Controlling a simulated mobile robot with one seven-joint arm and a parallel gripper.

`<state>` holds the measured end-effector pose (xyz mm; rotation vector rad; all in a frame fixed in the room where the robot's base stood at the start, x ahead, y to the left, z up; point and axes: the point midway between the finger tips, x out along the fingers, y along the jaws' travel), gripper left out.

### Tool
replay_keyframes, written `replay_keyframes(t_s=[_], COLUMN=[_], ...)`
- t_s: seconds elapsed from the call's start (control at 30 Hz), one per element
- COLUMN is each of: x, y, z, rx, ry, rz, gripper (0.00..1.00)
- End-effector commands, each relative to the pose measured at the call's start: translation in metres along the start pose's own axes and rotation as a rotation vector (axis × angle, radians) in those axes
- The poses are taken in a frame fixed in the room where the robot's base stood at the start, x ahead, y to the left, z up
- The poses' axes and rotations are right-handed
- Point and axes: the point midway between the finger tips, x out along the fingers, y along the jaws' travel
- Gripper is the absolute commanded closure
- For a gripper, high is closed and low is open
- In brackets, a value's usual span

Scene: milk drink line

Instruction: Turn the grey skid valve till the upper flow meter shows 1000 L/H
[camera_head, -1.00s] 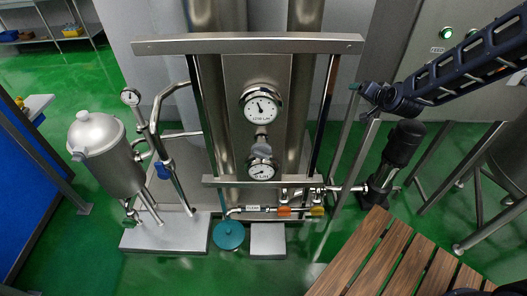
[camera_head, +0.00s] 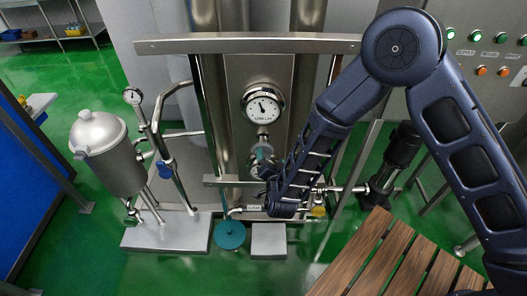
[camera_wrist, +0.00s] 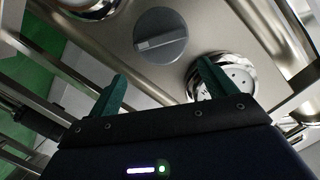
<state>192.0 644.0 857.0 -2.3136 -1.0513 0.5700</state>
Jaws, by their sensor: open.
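The grey skid valve (camera_wrist: 160,35) is a round knob with a raised bar across it, on the steel panel in the wrist view. In the head view it is largely covered by my gripper (camera_head: 262,163). The upper flow meter (camera_head: 263,104) is a round white dial with a dark needle; its small digits are too blurred to read surely. My gripper, with green fingers (camera_wrist: 158,70), is open and empty, and the knob shows beyond the gap between the fingertips, apparently untouched. A round dial (camera_wrist: 222,75) sits partly behind the right finger in the wrist view.
A steel crossbar (camera_head: 245,43) runs above the upper meter. Pipes and an orange-and-yellow valve area (camera_head: 318,211) lie below my arm. A steel vessel (camera_head: 100,135) stands left, a wooden slatted platform (camera_head: 365,255) lower right, and a button panel (camera_head: 490,50) upper right.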

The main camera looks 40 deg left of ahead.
Motion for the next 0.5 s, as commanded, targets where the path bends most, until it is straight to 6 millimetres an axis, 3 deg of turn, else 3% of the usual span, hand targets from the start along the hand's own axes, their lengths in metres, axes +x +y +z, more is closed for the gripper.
replay_keyframes(t_s=[0.03, 0.2, 0.37, 0.5], x=[-0.007, -0.026, -0.034, -0.026], y=[-0.002, -0.006, -0.007, -0.007], z=[0.015, 0.037, 0.044, 0.043], rx=[-0.010, -0.044, -0.060, -0.062], ry=[0.030, 0.144, 0.193, 0.202], rz=[-0.003, 0.001, 0.005, 0.006], gripper=[0.16, 0.16, 0.16, 0.16])
